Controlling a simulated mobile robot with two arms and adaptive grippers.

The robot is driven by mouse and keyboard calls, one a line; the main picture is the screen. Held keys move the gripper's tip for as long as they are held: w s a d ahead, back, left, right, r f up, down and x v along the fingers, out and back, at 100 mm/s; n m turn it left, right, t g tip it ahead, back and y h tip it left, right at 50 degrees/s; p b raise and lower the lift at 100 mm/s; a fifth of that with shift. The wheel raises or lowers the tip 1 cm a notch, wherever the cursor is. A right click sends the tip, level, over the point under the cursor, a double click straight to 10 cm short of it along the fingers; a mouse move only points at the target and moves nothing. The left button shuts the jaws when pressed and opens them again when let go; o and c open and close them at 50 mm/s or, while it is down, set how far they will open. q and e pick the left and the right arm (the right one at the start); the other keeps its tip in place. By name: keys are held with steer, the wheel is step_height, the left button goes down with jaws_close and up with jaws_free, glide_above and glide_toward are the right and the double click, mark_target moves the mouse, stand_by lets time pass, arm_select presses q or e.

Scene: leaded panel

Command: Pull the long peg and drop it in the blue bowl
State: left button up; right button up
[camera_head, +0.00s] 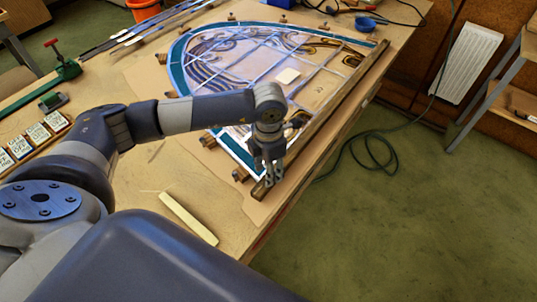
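My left gripper (269,180) points down at the near corner of the leaded panel (228,150), by the near end of a long wooden batten (345,95). Its fingertips are at or just above the wood there. The fingers are small and partly overlap, so I cannot tell if they hold anything. Several short wooden pegs, such as one (240,174) left of the gripper, stand around the panel's edge. I cannot tell which peg is the long one. The blue bowl (366,24) sits at the far right of the table. My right gripper is not in view.
A pale wooden stick (188,218) lies on the near table (150,185). Lettered tiles (38,133) and a green tool (52,101) are at left. Lead strips (150,28) and an orange bucket (143,9) are behind. The table's right edge drops to the floor.

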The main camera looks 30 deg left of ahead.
arm_select(q)
steer(key=shift+f, duration=0.6)
jaws_close()
steer(key=c, duration=0.8)
jaws_free()
jaws_close()
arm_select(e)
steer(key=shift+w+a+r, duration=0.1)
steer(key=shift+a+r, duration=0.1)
arm_select(q)
steer(key=shift+r, duration=0.3)
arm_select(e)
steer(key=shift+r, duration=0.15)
arm_select(q)
steer(key=shift+r+p, duration=0.65)
steer(key=shift+r, duration=0.8)
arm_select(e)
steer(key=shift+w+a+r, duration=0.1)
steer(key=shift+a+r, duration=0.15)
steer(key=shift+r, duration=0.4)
